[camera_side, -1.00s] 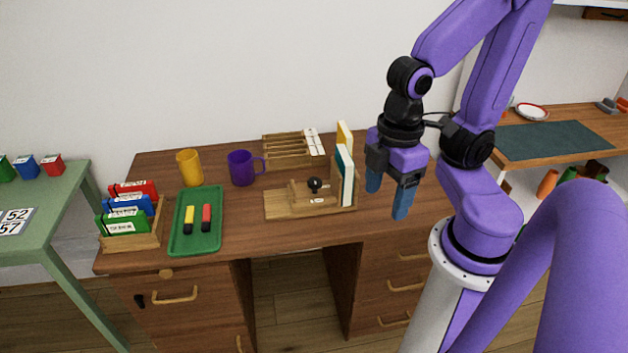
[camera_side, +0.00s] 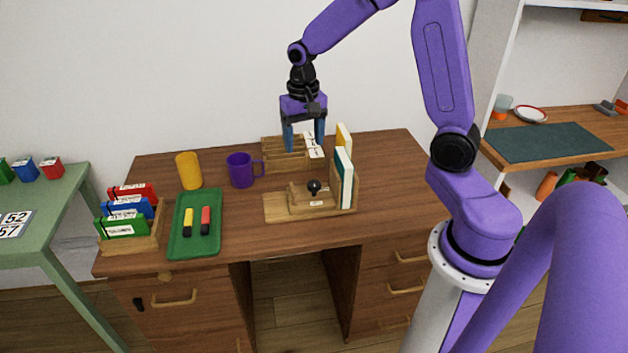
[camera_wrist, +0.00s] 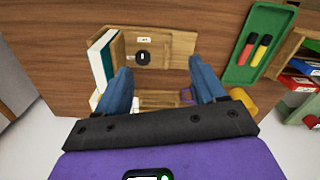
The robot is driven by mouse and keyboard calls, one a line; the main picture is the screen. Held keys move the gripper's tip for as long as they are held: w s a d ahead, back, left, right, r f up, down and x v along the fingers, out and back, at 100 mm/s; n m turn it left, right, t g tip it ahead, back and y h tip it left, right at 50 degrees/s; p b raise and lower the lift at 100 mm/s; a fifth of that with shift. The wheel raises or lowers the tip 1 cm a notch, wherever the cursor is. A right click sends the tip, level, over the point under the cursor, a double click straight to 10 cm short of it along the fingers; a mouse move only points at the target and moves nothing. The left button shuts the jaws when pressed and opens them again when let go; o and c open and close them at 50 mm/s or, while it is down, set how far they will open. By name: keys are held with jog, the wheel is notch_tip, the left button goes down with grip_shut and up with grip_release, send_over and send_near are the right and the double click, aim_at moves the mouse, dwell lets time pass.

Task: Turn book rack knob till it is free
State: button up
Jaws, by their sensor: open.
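The book rack (camera_side: 274,206) is a light wooden stand on the brown desk, with upright books (camera_side: 345,178) at its right end. Its black knob (camera_side: 314,187) stands on the rack left of the books. The knob also shows in the wrist view (camera_wrist: 143,57), beyond my fingertips and between the books and the bare board. My gripper (camera_side: 304,147) hangs fingers down above the desk, above and behind the knob in the side view. Its blue fingers (camera_wrist: 163,75) are spread apart with nothing between them. They do not touch the knob.
A slatted wooden rack (camera_side: 280,153) stands behind, partly hidden by my gripper. A purple mug (camera_side: 240,170) and yellow cup (camera_side: 189,171) stand left. A green tray (camera_side: 180,245) with two markers and a holder of coloured boxes (camera_side: 130,243) sit farther left. The desk's right side is clear.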

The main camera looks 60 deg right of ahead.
aim_at(314, 183)
jog(key=w+d+f+m, duration=0.3)
jog(key=d+m, duration=0.2)
jog(key=d, duration=0.4)
notch_tip(314, 183, down, 17)
jog(key=shift+w+a+r, duration=0.1)
jog(key=shift+a, duration=0.05)
jog(key=shift+c, duration=0.4)
jog(key=c, duration=1)
